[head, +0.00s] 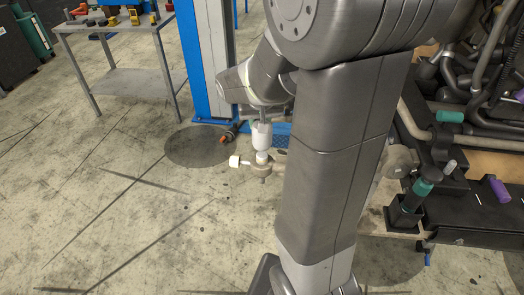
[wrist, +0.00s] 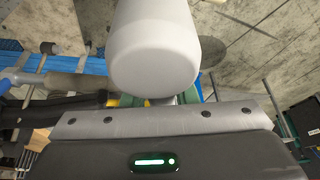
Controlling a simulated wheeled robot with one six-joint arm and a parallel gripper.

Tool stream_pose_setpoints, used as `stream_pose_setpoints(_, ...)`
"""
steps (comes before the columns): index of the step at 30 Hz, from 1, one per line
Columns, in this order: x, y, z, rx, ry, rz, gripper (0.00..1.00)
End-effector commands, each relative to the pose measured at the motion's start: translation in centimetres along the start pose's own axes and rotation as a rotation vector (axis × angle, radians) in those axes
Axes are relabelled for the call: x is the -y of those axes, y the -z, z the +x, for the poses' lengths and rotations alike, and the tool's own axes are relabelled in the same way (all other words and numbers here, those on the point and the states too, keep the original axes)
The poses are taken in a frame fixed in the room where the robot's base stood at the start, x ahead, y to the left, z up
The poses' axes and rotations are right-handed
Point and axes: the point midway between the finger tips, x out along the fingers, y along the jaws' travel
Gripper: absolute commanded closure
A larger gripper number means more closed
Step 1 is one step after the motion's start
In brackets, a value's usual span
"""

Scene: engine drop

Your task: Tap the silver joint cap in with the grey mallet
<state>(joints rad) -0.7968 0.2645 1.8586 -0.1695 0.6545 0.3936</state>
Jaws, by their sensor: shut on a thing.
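In the wrist view a large pale grey rounded cylinder, which looks like the grey mallet (wrist: 155,55), fills the upper middle, close above my gripper's body. It hides the fingertips. A white-ended piece juts left beside my gripper in the head view; I cannot tell which part it is.
The engine (head: 470,100), with pipes and teal and purple parts, stands at the right. A blue post (head: 203,60) rises behind my wrist. A metal bench (head: 105,28) with tools stands at upper left. The concrete floor (head: 120,200) at left is clear.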

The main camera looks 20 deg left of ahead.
Motion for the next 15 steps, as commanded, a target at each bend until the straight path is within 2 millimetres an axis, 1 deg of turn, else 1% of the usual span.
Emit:
stream_pose_setpoints(5,0.0,-0.1,0.2,-0.001,0.0,0.0,1.0)
stream_pose_setpoints(8,0.0,-0.4,1.0,0.0,0.0,0.0,1.0)
stream_pose_setpoints(14,0.0,-1.6,4.0,0.001,-0.001,0.0,1.0)
stream_pose_setpoints(15,0.0,-1.4,3.6,0.0,0.0,0.0,1.0)
